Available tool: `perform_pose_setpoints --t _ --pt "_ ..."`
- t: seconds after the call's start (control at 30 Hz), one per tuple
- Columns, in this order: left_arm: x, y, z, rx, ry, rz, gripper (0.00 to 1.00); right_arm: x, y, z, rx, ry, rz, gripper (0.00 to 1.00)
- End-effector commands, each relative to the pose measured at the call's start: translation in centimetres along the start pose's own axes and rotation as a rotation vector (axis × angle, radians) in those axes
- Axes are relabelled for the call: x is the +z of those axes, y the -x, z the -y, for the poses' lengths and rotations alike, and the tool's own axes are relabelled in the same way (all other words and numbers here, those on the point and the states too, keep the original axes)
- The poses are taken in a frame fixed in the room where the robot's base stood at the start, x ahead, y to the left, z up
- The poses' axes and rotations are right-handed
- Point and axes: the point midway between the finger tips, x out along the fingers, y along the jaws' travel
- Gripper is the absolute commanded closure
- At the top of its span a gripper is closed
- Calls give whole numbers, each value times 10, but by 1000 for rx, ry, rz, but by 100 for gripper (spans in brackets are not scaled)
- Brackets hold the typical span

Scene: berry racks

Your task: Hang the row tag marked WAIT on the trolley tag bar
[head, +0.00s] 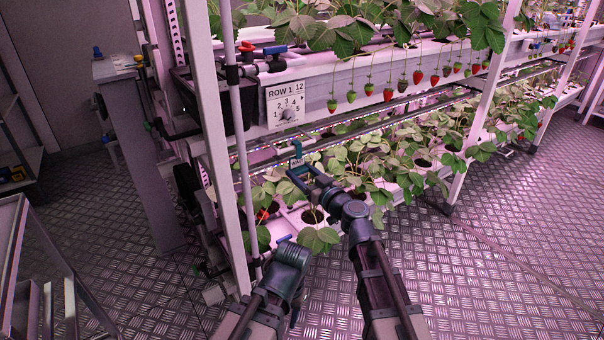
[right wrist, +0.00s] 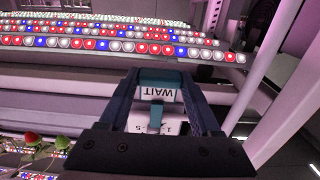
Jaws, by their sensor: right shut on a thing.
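My right gripper (head: 298,172) is shut on the row tag marked WAIT (head: 297,161), in front of the berry rack's lower tier. In the right wrist view the gripper's fingers (right wrist: 163,95) stand on both sides of the tag (right wrist: 158,92), whose white face reads WAIT upside down; its teal top and a teal piece also show. My left arm (head: 285,265) shows at the bottom of the head view, but I cannot make out its gripper. I cannot make out the trolley tag bar in either view.
White rack posts (head: 215,130) stand left of my right gripper. A grey metal frame (head: 15,245) stands at the far left. Open plate floor (head: 500,270) lies to the right.

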Motion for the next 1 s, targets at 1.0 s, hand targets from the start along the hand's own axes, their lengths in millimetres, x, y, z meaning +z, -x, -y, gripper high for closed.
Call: perform_pose_setpoints --t 1.0 --pt "1 17 2 0 0 0 50 -18 6 0 0 0 0 84"
